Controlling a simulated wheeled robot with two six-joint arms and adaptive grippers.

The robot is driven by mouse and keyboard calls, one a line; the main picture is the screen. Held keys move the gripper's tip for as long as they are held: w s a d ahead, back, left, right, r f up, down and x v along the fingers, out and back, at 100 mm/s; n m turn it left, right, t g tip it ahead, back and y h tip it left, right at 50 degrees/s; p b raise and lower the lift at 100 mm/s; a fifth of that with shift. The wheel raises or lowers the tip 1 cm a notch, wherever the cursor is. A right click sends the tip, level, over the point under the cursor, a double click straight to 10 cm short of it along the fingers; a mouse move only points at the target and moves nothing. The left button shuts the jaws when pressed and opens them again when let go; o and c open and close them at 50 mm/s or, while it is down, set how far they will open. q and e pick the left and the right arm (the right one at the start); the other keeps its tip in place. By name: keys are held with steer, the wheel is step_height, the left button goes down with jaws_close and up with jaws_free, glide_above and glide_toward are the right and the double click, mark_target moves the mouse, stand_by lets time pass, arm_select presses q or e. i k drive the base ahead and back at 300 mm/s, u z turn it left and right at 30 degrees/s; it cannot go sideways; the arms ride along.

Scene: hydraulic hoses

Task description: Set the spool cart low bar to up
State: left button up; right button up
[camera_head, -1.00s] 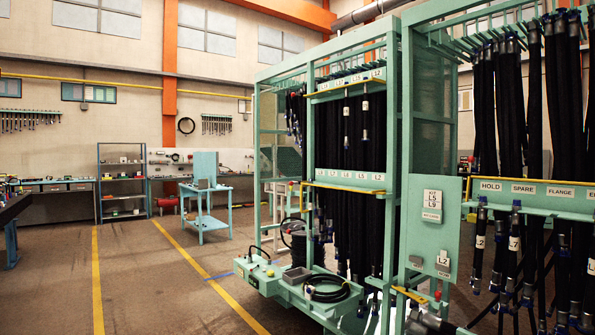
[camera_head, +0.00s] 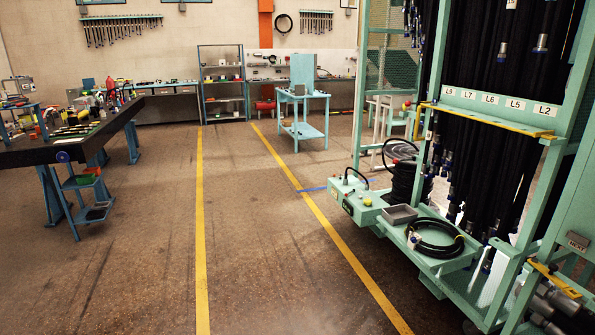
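A tall green hose rack (camera_head: 548,145) stands at the right, with black hoses hanging in it. A shorter yellow bar (camera_head: 553,280) shows low at the right edge. A dark spool (camera_head: 403,182) of hose or cable stands by the low green base (camera_head: 362,208). I cannot tell which part is the spool cart low bar, or its position. Neither of my grippers is in view.
A coiled black hose (camera_head: 435,238) and a grey tray (camera_head: 399,214) lie on the rack's base. A dark workbench (camera_head: 62,152) stands at the left, a small blue-green table (camera_head: 303,130) at the back. The floor between the yellow lines is clear.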

mark_target(548, 135)
steer(key=u, duration=0.15)
steer(key=i, duration=1.75)
steer(key=z, duration=0.35)
steer(key=i, duration=0.95)
steer(key=z, duration=1.65)
steer(key=i, duration=0.85)
steer(key=z, duration=0.7)
